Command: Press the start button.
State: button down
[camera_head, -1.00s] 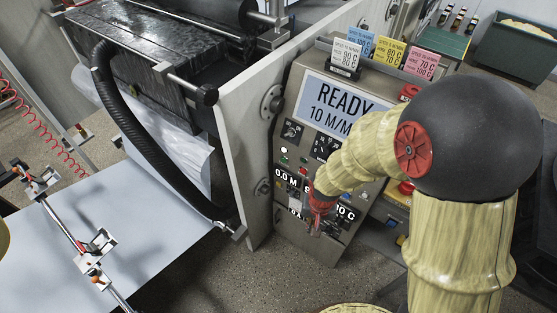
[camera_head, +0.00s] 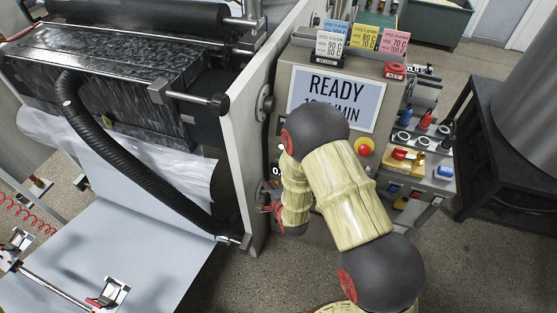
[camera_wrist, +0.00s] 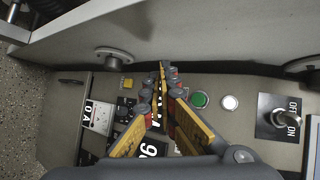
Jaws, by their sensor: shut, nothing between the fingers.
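The control panel's screen (camera_head: 338,97) reads READY in the head view, with its lower part behind my arm. A round green button (camera_wrist: 199,100), likely the start button, sits on the panel in the wrist view, with a white button (camera_wrist: 229,102) to its right. My gripper (camera_wrist: 163,68) is shut and empty, its fingertips up and left of the green button in the picture. Whether it touches the panel is unclear. In the head view my gripper (camera_head: 271,208) is at the panel's left edge; my arm hides the green button there.
An OFF/ON switch (camera_wrist: 280,118) lies right of the buttons. A small yellow button (camera_wrist: 127,84) lies left of my fingers. A red stop button (camera_head: 364,147) is right of my arm. The machine's pale side plate (camera_head: 240,140) stands close to my gripper's left.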

jog(key=shift+w+r+m+t, duration=0.2)
jog(key=shift+w+r+m, duration=0.05)
jog(key=shift+r+m, duration=0.25)
jog(key=shift+w+r+m+t, duration=0.2)
jog(key=shift+r+m, duration=0.15)
jog(key=shift+m, duration=0.15)
jog(key=w+d, duration=0.3)
jog(key=w, duration=0.5)
jog(key=shift+w+b, duration=0.25)
jog(key=shift+b, duration=0.05)
dwell(1.0)
jog(key=shift+w+d, duration=0.1)
jog(key=shift+w, duration=0.15)
